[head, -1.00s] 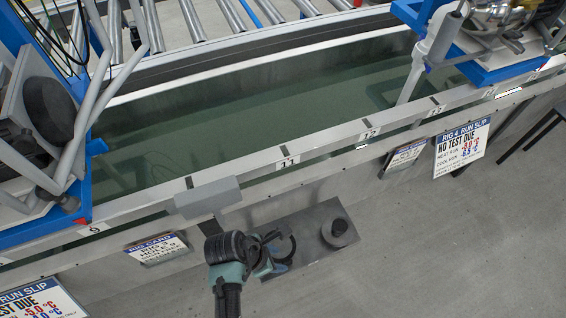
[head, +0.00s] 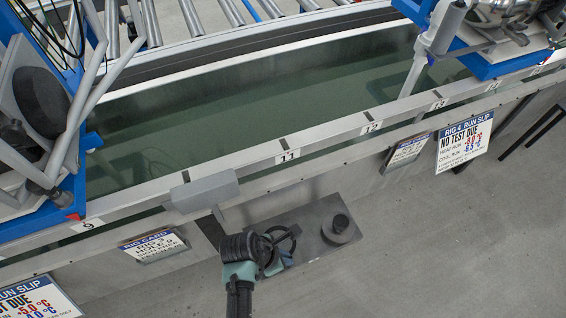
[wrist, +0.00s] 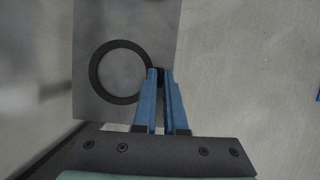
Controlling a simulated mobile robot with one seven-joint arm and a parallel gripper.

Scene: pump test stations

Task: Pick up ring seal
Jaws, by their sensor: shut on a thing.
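The ring seal (wrist: 93,73) is a thin dark ring in the wrist view. My gripper (wrist: 160,72) has its blue fingers close together on the ring's right edge. It is shut on the ring seal, with the rest of the ring reaching out to the left of the fingers. In the head view the ring seal (head: 294,233) shows as a small dark loop beside my gripper (head: 272,258), above a grey plate (head: 312,215). Whether the ring touches the plate is hard to tell.
A dark round stepped piece (head: 340,228) sits on the plate's right part. Behind is a long tank (head: 250,105) with a numbered metal rim. A grey block (head: 204,192) sits on that rim. Blue-framed rigs stand at left and upper right. Slip cards hang along the front.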

